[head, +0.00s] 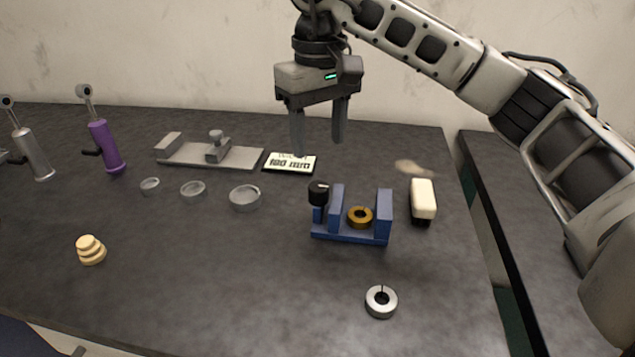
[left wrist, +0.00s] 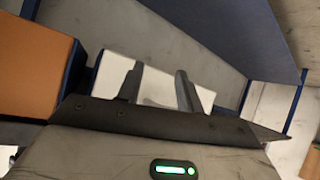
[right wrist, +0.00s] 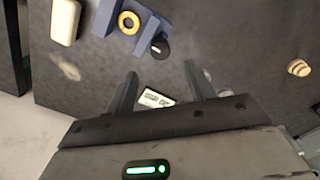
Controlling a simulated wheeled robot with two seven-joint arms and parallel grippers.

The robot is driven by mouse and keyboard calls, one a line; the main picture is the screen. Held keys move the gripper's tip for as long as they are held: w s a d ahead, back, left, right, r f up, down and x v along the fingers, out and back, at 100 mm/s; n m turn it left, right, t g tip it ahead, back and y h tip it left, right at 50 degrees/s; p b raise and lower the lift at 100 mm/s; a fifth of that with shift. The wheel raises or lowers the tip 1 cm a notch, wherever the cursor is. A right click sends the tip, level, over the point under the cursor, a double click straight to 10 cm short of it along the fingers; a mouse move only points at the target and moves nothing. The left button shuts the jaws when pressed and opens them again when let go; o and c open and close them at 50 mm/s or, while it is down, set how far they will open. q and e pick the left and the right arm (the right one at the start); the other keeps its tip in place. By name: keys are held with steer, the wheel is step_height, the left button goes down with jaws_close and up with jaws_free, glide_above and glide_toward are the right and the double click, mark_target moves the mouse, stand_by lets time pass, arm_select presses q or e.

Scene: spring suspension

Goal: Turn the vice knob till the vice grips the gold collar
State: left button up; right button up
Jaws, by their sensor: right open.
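The blue vice (head: 337,235) stands on the dark table, right of centre. Its black knob (head: 318,193) is on the left side. The gold collar (head: 360,217) sits between the vice's two upright jaws; I cannot tell whether they touch it. In the right wrist view, the vice (right wrist: 108,18), black knob (right wrist: 160,48) and gold collar (right wrist: 128,22) show near the top. My right gripper (head: 320,145) is open and empty, pointing down above and behind the vice. My left gripper (left wrist: 160,85) has its fingers apart and empty, away from the table.
A silver collar (head: 381,302) lies in front of the vice, and a cream-topped block (head: 422,200) stands right of it. A display reading 180 mm (head: 290,163) lies behind. Shallow rings (head: 245,198), a grey sliding fixture (head: 210,155) and a purple tool (head: 105,145) are left.

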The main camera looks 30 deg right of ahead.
mark_target(319, 186)
step_height(319, 186, down, 9)
steer(key=shift+r, duration=0.1)
stand_by(0.3)
steer(key=c, duration=1)
